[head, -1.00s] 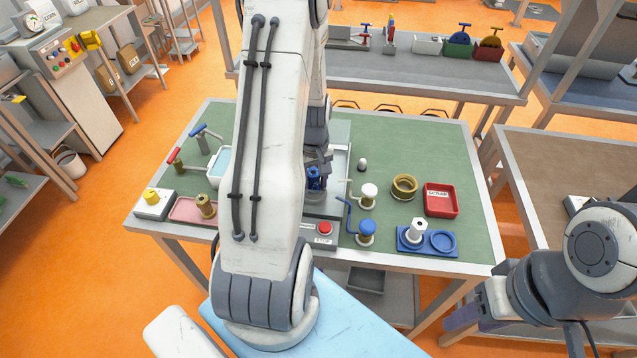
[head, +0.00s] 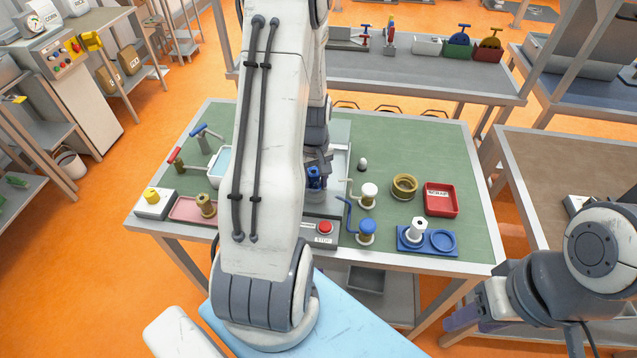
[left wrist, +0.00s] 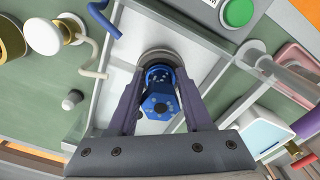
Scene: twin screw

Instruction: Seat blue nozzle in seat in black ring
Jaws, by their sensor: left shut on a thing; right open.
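The blue nozzle (left wrist: 160,102) is between the two fingers of my left gripper (left wrist: 160,88), which is shut on it. In the head view the blue nozzle (head: 314,178) shows small below my left gripper (head: 316,170), over the light plate in the middle of the table. In the left wrist view a dark ring (left wrist: 146,58) shows around and behind the nozzle's far end. I cannot tell how deep the nozzle sits in it; the seat is hidden. My right gripper (head: 462,322) is open and empty at the lower right, off the table.
A white-capped post (head: 368,192) and a blue-capped post (head: 366,229) with bent handles stand right of the plate. A brass ring (head: 404,187), a red tray (head: 441,200) and a blue holder (head: 442,242) are further right. A red button (head: 325,228) is in front.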

